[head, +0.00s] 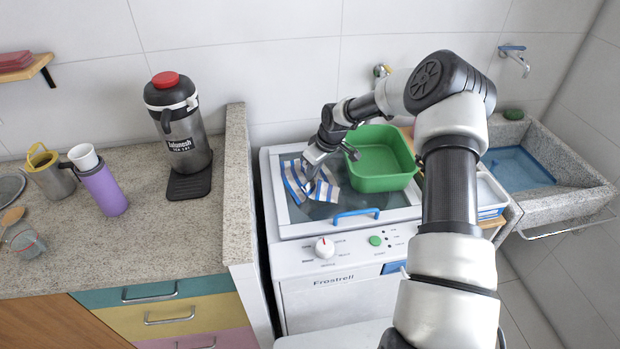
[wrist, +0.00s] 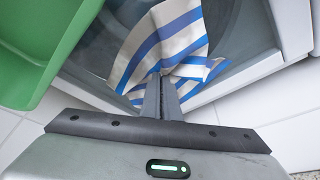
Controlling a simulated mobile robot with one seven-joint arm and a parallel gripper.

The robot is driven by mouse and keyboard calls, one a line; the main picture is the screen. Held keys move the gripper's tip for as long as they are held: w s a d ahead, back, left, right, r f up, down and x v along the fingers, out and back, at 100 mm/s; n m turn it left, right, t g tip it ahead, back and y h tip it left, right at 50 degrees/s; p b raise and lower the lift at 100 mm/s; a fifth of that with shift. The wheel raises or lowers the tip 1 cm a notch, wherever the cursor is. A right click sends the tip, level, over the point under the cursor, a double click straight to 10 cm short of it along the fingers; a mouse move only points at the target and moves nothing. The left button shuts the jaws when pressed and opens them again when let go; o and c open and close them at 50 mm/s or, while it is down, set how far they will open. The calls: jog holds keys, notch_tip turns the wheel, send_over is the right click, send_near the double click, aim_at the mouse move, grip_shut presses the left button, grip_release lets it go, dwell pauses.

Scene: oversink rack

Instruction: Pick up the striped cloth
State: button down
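The striped cloth (head: 328,187), white with blue stripes, lies rumpled on the glass lid of the white washing machine (head: 300,216), left of the green basin. In the wrist view the cloth (wrist: 165,40) has folds that gather at the fingertips. My gripper (head: 308,180) reaches down onto the cloth from above. In the wrist view my gripper (wrist: 164,78) has its two fingers close together, pinching a fold of cloth. Part of the cloth is hidden behind the fingers.
The green basin (head: 385,183) stands close to the right of my gripper, on the machine. A blue handle (head: 356,215) is at the lid's front. A stone partition (head: 238,180) rises on the left. A stone sink (head: 560,200) is at the right.

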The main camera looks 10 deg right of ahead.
notch_tip(320, 180, up, 12)
jog(key=p, duration=0.5)
jog(key=shift+f, duration=0.1)
notch_tip(320, 180, up, 9)
jog(key=p, duration=0.2)
jog(key=shift+p, duration=0.3)
